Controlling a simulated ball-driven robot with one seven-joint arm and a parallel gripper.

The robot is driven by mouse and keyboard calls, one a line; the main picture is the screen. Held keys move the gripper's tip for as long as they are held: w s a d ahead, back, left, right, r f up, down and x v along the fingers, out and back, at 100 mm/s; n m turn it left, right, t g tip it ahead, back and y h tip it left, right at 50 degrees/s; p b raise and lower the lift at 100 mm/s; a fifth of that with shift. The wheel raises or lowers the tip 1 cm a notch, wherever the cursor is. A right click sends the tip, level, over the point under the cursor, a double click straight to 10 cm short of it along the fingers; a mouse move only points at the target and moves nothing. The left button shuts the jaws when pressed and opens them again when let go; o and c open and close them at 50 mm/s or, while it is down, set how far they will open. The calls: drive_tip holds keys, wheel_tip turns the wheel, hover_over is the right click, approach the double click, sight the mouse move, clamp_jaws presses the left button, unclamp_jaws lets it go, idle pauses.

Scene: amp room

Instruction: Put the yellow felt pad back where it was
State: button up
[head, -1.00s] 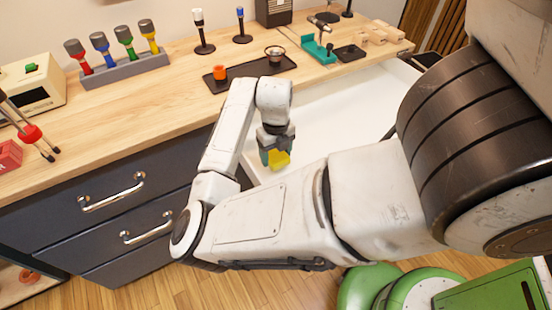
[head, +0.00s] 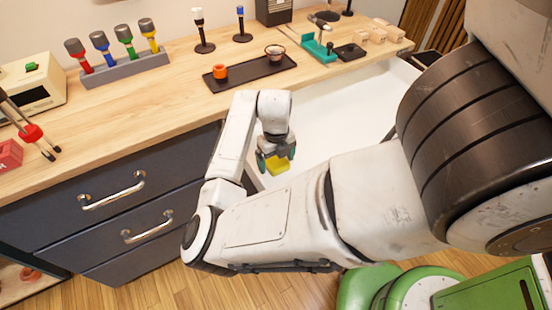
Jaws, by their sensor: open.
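The yellow felt pad (head: 279,166) is in the open white drawer (head: 340,112), at its near left part, directly below my gripper. My gripper (head: 276,161) points down over the pad, with its fingers apart on either side of it. Whether the fingers touch the pad or the pad rests flat on the drawer floor is hard to tell at this size. My arm hides part of the drawer's near side.
The wooden counter (head: 140,110) behind the drawer carries a dark tray (head: 248,72) with an orange ring and a small bowl, a screwdriver rack (head: 125,68), and a teal holder (head: 318,50). Closed drawers (head: 110,205) lie at left. The drawer's middle looks empty.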

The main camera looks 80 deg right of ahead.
sight(276, 160)
wheel_tip(276, 160, up, 12)
drive_tip(key=shift+r, duration=0.15)
idle(0.5)
